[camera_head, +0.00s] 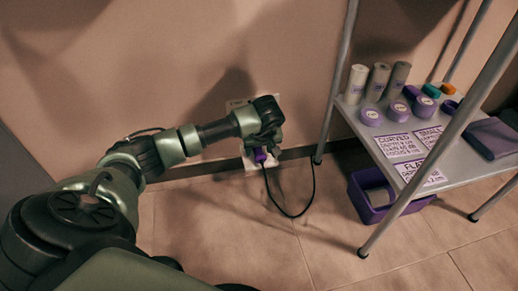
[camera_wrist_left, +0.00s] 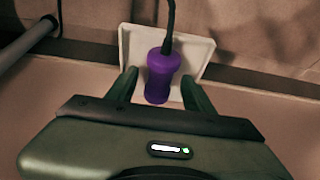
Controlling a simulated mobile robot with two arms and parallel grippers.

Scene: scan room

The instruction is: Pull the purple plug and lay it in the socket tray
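The purple plug (camera_head: 260,155) is low by the wall in the head view, with a black cord hanging from it to the floor. In the left wrist view the plug (camera_wrist_left: 162,75) stands between the two fingers of my left gripper (camera_wrist_left: 160,84). A gap shows on the left of the plug and a very narrow one on the right. The fingers look open around it. A white rimmed piece (camera_wrist_left: 134,46) is behind the plug; I cannot tell whether it is a wall plate or the tray. In the head view my left gripper (camera_head: 261,143) partly hides this area. My right gripper is out of view.
A metal shelf stand (camera_head: 353,110) is on the right, holding white rolls (camera_head: 357,82), purple round pieces (camera_head: 398,111) and labelled sheets (camera_head: 401,147). A purple bin (camera_head: 368,212) sits on the floor under it. The tiled floor (camera_head: 225,230) in front is clear apart from the cord.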

